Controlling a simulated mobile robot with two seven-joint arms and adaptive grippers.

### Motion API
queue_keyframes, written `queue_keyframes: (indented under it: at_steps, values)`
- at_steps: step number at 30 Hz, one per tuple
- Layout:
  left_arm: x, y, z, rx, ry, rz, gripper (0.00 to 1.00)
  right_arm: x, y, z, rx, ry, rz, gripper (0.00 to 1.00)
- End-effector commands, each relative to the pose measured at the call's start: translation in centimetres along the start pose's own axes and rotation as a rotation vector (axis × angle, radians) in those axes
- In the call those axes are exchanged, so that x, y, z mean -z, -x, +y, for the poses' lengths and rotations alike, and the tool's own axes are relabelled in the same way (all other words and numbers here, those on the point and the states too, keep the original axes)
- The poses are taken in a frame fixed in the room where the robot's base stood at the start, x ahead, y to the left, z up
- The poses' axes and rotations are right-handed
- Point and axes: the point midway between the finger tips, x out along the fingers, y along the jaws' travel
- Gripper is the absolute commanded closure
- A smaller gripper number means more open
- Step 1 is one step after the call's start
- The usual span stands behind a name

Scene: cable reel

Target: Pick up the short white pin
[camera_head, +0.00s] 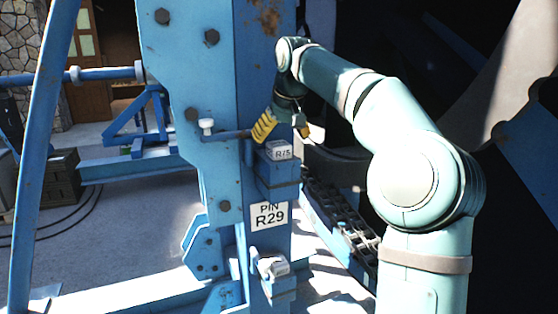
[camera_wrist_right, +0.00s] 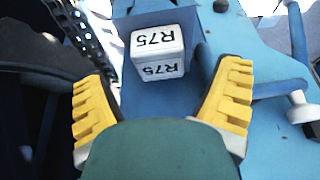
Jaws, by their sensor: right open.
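A white block marked R75 (camera_head: 280,151) sits on a blue bracket of the upright blue post. It also shows in the right wrist view (camera_wrist_right: 157,52), with R75 on two faces. My right gripper (camera_head: 283,124) is open and empty just above this block, with yellow ridged fingers. In the wrist view its fingers (camera_wrist_right: 162,82) stand on either side of the block, apart from it. A second white block (camera_head: 273,266) sits on a lower bracket under a sign reading PIN R29 (camera_head: 269,215). I cannot tell which block is the short pin. My left gripper is not in view.
A blue rod with a white knob (camera_head: 206,126) sticks out left of my right gripper. It also shows at the right of the wrist view (camera_wrist_right: 303,108). The blue post (camera_head: 215,60) stands close. A dark chain track (camera_head: 340,220) lies to the right.

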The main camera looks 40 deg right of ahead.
Motion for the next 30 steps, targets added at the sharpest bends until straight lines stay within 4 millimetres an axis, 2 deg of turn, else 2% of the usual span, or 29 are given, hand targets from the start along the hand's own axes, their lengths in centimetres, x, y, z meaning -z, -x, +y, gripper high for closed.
queue_keyframes:
  at_steps: [1, 6, 15, 17, 21, 22, 30]
  values:
    - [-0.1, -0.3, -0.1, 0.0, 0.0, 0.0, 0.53, -0.2, -1.1, 0.1, -0.001, -0.001, -0.003, 0.11]
    - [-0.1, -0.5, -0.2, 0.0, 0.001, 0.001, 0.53, -0.2, -2.8, 0.0, 0.0, 0.0, -0.002, 0.11]
    - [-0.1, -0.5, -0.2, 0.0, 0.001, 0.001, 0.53, -0.1, -3.1, 0.0, 0.0, 0.0, 0.0, 0.12]
    - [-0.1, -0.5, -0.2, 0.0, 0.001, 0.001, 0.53, -0.1, -3.1, 0.0, 0.0, 0.0, 0.0, 0.33]
    - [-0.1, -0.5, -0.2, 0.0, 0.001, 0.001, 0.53, -0.1, -3.1, 0.0, 0.0, 0.0, 0.0, 0.82]
    - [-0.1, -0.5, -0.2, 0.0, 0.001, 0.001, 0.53, -0.1, -3.1, 0.0, 0.0, 0.0, 0.0, 0.91]
    - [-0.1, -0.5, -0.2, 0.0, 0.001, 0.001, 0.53, -0.1, -3.0, 0.0, 0.001, 0.0, 0.003, 0.91]
